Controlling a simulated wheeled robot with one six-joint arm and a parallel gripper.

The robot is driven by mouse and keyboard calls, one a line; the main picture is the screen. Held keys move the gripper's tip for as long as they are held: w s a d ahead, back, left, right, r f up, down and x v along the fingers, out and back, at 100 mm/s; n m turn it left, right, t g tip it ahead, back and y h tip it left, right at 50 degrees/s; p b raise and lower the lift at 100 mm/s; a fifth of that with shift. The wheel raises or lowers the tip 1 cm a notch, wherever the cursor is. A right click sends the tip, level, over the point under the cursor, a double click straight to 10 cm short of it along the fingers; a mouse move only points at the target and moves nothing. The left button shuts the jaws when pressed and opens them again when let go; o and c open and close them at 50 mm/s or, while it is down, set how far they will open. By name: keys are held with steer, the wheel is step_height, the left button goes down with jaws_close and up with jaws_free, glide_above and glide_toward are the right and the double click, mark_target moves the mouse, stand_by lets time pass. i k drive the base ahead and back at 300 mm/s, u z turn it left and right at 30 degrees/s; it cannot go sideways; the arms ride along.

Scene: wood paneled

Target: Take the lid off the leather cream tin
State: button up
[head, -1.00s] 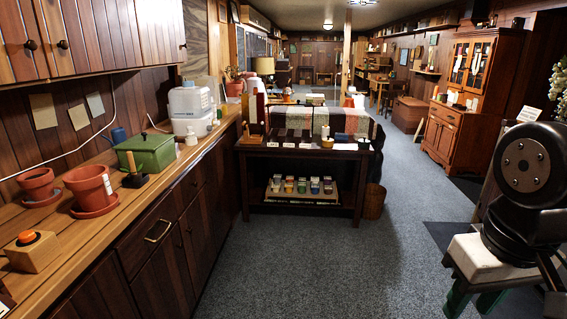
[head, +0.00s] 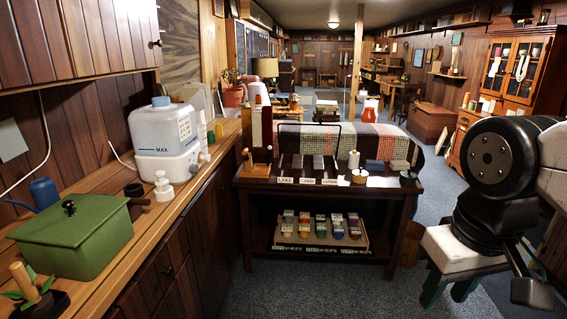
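I cannot pick out the leather cream tin for certain. A small round dark container (head: 408,179) with a light top stands at the right end of the dark table (head: 421,190), and a low whitish round item (head: 359,177) sits left of it. Both are too small to read. My gripper (head: 450,292), a pale block with two dark green fingers, hangs at the lower right in front of the table, well apart from these items. Its fingers stand apart with nothing visible between them.
Along the left, a wooden counter holds a green lidded box (head: 75,238), a white water appliance (head: 166,140) and a stacked white item (head: 164,188). The table's lower shelf holds a tray of small colored packets (head: 319,230). Carpet is open right of the table, toward the cabinet (head: 510,75).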

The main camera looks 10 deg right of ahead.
mark_target(409, 175)
steer(key=z, duration=0.35)
steer(key=i, duration=1.95)
steer(key=z, duration=0.95)
steer(key=i, duration=1.05)
steer(key=z, duration=0.25)
